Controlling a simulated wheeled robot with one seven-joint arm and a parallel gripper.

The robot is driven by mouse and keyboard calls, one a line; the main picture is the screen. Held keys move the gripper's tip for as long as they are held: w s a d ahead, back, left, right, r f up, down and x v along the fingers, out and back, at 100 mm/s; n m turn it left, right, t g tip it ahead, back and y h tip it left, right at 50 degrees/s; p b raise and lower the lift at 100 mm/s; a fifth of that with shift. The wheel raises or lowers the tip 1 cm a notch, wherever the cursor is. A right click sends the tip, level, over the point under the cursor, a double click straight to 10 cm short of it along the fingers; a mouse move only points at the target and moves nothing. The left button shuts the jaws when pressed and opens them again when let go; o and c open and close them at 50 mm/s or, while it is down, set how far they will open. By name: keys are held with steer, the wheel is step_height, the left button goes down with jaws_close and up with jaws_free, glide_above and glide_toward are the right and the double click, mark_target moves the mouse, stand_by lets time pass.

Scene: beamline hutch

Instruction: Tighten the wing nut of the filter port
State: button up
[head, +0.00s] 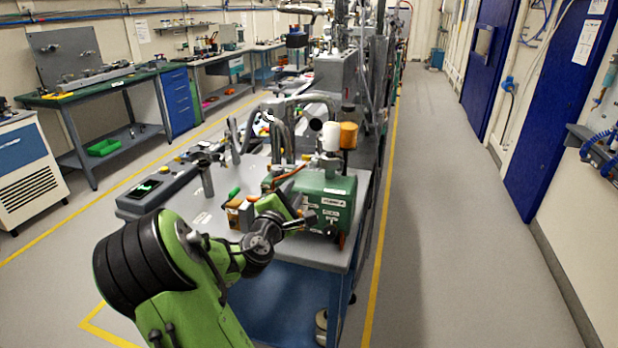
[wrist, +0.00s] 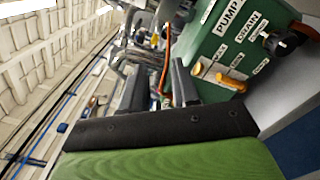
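The green pump unit (head: 328,186) stands on the bench's near right corner, and its labelled face fills the upper right of the wrist view (wrist: 225,45). That face carries a yellow-orange winged part (wrist: 230,82), a black knob (wrist: 282,42) and another orange part (wrist: 308,32) at the picture edge. I read PUMP and DRAIN on labels; other labels are too small, so I cannot tell which part is the filter port's wing nut. My gripper (wrist: 158,75) is open, its two dark fingers apart. It is beside the unit, left of these parts in the wrist view, and holds nothing.
An orange hose (wrist: 167,58) shows between my fingers, apparently beyond them. White (head: 330,137) and amber (head: 348,135) canisters stand above the unit. A brown block (head: 240,214) sits left of it on the grey bench (head: 205,215). The aisle (head: 440,220) to the right is clear.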

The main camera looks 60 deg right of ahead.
mark_target(312, 162)
steer(key=d, duration=0.4)
steer(key=w+d, duration=0.1)
steer(key=d, duration=0.4)
steer(key=w+d, duration=0.1)
steer(key=d, duration=0.3)
steer(key=shift+d+p, duration=0.15)
steer(key=shift+p, duration=0.25)
steer(key=shift+r, duration=0.1)
steer(key=shift+c, duration=0.3)
jaws_close()
